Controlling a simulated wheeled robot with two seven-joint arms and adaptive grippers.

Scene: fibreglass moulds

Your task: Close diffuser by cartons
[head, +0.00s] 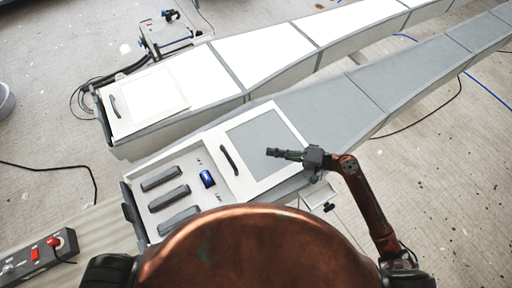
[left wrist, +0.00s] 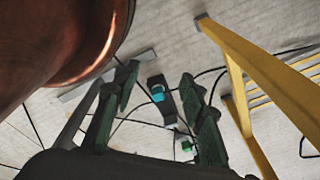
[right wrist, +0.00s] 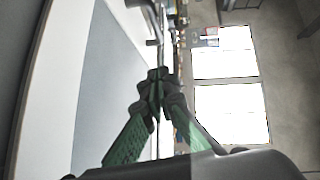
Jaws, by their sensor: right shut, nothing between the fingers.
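The near long mould carries a white framed panel (head: 284,128) with a grey centre and a dark bar handle (head: 229,160). Left of it is a white bay with several dark grey blocks (head: 168,197) and a blue item (head: 207,178). I cannot tell which part is the diffuser, and I make out no cartons. My right gripper (head: 271,153) is shut and empty over the panel, pointing left, right of the handle. It also shows shut in the right wrist view (right wrist: 158,76). My left gripper (left wrist: 160,88) is open and empty, away from the moulds, above the floor.
A second long mould (head: 265,57) with a handled panel lies behind. A wheeled device (head: 165,36) stands beyond it. A control box with red buttons (head: 40,256) is at lower left. A yellow frame (left wrist: 250,70) stands right of my left gripper. Cables cross the floor.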

